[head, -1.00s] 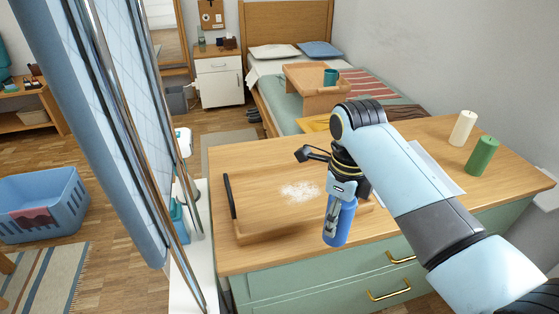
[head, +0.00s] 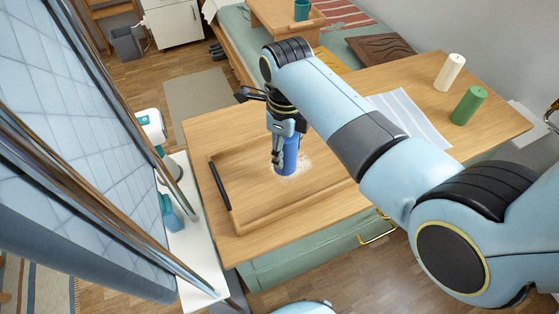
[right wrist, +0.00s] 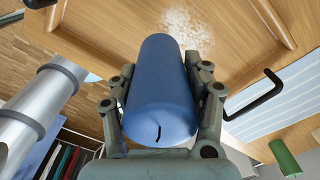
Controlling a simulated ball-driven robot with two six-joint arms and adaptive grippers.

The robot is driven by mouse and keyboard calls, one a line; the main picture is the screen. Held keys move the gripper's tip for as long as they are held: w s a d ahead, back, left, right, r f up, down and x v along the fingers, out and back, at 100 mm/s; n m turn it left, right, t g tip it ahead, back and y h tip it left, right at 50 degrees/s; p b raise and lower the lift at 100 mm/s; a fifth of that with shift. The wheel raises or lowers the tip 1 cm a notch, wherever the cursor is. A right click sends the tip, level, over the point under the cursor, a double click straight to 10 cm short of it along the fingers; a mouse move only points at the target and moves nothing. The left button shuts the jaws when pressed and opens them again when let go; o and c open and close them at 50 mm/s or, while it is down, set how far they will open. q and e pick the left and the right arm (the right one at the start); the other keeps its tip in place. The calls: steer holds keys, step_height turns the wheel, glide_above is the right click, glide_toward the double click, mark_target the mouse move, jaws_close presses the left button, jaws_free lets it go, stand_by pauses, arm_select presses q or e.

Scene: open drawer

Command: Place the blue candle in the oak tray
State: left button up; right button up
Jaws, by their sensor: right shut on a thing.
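The blue candle (head: 286,157) is upright in my right gripper (head: 278,150). It also shows in the right wrist view (right wrist: 161,90), wick end toward the camera, with the fingers on both sides of it. The oak tray (head: 243,192) lies on the dresser top, with a dark handle (head: 220,186) at its left end. The candle is over the inside of the tray, beside a patch of white powder (head: 304,162). I cannot tell whether its base touches the tray floor. My forearm hides the tray's far right part. My left gripper is not in view.
A cream candle (head: 449,72) and a green candle (head: 468,105) stand at the right of the dresser top. A striped cloth (head: 410,118) lies left of them. A tall tiled panel (head: 75,130) rises at the left, beside a white ledge (head: 192,247).

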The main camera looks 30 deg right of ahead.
steer(key=shift+s+a+f, duration=0.15)
steer(key=shift+a+f, duration=0.2)
steer(key=shift+a, duration=0.2)
steer(key=shift+a+f, duration=0.15)
step_height(320, 180, down, 3)
steer(key=shift+s+f, duration=0.1)
steer(key=shift+f, duration=0.4)
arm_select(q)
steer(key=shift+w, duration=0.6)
arm_select(e)
steer(key=shift+f, duration=0.15)
steer(key=o, duration=1.4)
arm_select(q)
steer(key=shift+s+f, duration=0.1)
